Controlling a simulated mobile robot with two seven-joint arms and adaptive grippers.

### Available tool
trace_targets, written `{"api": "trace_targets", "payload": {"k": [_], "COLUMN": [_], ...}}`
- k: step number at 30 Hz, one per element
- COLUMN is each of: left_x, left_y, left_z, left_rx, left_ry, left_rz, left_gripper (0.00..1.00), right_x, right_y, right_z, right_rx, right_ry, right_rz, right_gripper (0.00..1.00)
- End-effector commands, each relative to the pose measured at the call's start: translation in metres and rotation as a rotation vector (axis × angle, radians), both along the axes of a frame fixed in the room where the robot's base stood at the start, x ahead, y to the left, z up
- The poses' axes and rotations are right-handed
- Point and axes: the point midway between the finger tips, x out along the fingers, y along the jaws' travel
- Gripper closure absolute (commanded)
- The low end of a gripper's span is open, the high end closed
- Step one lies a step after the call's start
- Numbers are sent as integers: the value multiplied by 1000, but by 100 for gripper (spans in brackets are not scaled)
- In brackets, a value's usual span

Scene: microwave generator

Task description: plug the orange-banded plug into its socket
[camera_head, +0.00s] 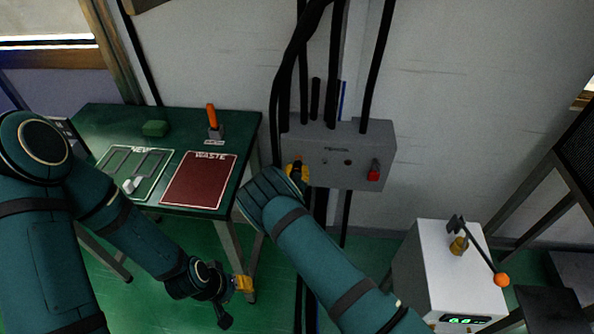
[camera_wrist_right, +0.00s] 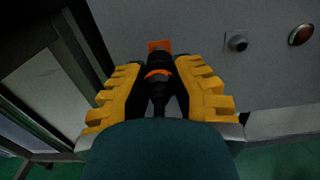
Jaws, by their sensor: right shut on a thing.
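The black plug (camera_wrist_right: 159,88) with an orange band sits between the yellow fingers of my right gripper (camera_wrist_right: 160,85), which is shut on it. In the head view my right gripper (camera_head: 297,172) is at the lower left of the grey wall box (camera_head: 335,140). In the wrist view an orange square marking (camera_wrist_right: 160,45) on the box face lies right at the plug's front end. The socket opening is hidden behind the plug, so I cannot tell how far in it is. My left gripper (camera_head: 238,284) hangs low beside the green table; its finger gap is unclear.
The box also has a round grey fitting (camera_wrist_right: 236,41) and a red knob (camera_head: 373,170); black cables run above it. The green table (camera_head: 240,135) holds a red WASTE area (camera_head: 198,182) and an orange-handled lever (camera_head: 212,118). A white generator (camera_head: 440,262) stands at right.

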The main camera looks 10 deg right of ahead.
Motion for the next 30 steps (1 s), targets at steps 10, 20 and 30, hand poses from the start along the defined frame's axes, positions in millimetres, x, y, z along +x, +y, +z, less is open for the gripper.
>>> {"api": "trace_targets", "payload": {"k": [10,20,30], "left_x": [0,0,0], "left_y": [0,0,0], "left_z": [0,0,0], "left_rx": [0,0,0], "left_ry": [0,0,0], "left_rz": [0,0,0], "left_gripper": [53,53,53], "right_x": [0,4,10], "right_y": [0,-1,-3], "right_z": [0,0,0], "right_rx": [0,0,-1], "right_ry": [0,-1,-1], "right_rz": [0,0,-1], "right_gripper": [100,100,100]}}
